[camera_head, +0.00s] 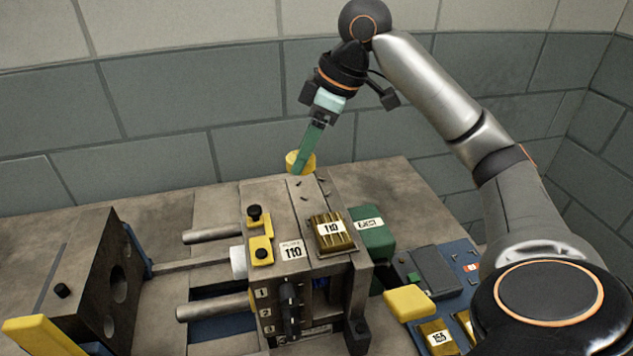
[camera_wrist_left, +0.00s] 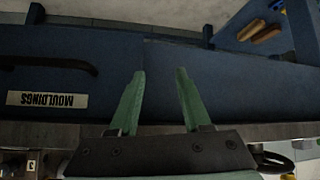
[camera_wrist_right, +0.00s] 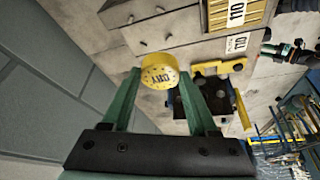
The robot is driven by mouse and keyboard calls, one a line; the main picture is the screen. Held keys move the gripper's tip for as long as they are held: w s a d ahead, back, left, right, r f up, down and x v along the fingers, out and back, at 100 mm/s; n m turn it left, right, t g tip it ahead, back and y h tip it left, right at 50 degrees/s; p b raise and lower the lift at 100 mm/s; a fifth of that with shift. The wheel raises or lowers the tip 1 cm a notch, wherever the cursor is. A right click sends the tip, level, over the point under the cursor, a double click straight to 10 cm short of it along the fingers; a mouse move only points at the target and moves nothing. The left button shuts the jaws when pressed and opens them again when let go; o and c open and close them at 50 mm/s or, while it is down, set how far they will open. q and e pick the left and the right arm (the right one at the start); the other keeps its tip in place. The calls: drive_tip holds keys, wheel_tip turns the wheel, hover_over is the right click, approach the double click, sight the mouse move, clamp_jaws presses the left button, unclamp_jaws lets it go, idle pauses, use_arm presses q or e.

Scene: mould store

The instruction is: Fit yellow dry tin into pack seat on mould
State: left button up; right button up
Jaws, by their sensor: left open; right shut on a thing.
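The yellow dry tin (camera_head: 297,161) is a short round tin. In the right wrist view the tin (camera_wrist_right: 159,72) shows its top, marked with dark lettering that reads DRY. My right gripper (camera_head: 305,152) is shut on it, one green finger on each side. It holds the tin above the far end of the mould (camera_head: 277,197), apart from the top as far as I can tell. I cannot make out the pack seat clearly. My left gripper (camera_wrist_left: 160,75) is open and empty in the left wrist view, in front of a blue drawer front; it is outside the head view.
A gold block (camera_head: 331,231) marked 110 sits on the mould. Yellow clips with a black knob (camera_head: 255,214) stand left of it. A green case (camera_head: 373,238) and a blue tray (camera_head: 455,262) lie to the right. The other mould half (camera_head: 85,285) stands left.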

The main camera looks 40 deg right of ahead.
sight(314, 158)
drive_tip(key=shift+s+d+f+b, duration=0.1)
drive_tip(key=shift+d+f+b, duration=0.2)
drive_tip(key=shift+d+f, duration=0.6)
drive_tip(key=shift+f, duration=0.3)
drive_tip(key=f+b, duration=0.1)
drive_tip(key=f, duration=0.2)
drive_tip(key=shift+d+f+b, duration=0.2)
drive_tip(key=shift+d+b, duration=0.2)
drive_tip(key=shift+f, duration=0.15)
use_arm(q)
drive_tip(key=shift+w+d+f, duration=0.15)
drive_tip(key=shift+w+f, duration=0.05)
drive_tip(key=shift+f, duration=0.6)
drive_tip(key=shift+f, duration=0.1)
use_arm(e)
drive_tip(key=o, duration=1.3)
drive_tip(key=shift+f, duration=0.1)
drive_tip(key=shift+o, duration=0.2)
